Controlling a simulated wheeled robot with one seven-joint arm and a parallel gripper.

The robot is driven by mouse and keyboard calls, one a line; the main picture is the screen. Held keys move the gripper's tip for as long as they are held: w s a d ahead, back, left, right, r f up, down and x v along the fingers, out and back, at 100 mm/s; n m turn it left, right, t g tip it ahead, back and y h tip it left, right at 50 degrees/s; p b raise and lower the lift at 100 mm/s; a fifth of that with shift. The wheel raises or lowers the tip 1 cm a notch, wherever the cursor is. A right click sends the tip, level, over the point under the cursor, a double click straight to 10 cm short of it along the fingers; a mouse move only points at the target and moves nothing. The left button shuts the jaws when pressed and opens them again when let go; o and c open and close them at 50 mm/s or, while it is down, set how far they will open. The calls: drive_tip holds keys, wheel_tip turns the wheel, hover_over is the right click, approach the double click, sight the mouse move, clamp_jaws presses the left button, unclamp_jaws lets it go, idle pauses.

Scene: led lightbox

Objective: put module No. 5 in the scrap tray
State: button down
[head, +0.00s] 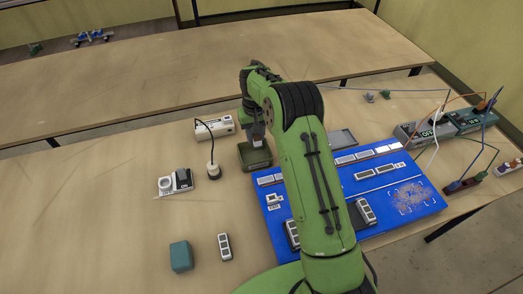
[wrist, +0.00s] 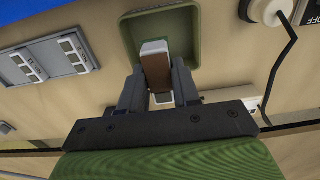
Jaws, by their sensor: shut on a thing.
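My gripper (wrist: 158,88) is shut on a small module (wrist: 156,64) with a white end and a brown face. I cannot read a number on the module. In the wrist view, the held module appears over the open green tray (wrist: 128,32), within its outline; its height above the tray floor is hard to tell. In the head view, my gripper (head: 257,139) points down over the green tray (head: 256,164), which stands left of the blue board (head: 285,232). The held module is mostly hidden there by my gripper.
Several modules lie on the blue board; another module (head: 225,246) and a teal block (head: 181,257) lie on the table. A black-corded probe (head: 213,171), a white box (head: 214,128) and a switch device (head: 174,183) are left of the tray. Wired supply units (head: 430,133) stand right.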

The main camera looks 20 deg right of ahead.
sight(255, 159)
drive_tip(key=f, duration=0.6)
drive_tip(key=f+b, duration=0.1)
drive_tip(key=f, duration=0.2)
drive_tip(key=shift+s+a, duration=0.25)
drive_tip(key=shift+a, duration=0.05)
drive_tip(key=shift+f, duration=0.1)
drive_tip(key=shift+f, duration=0.15)
drive_tip(key=c, duration=0.8)
unclamp_jaws()
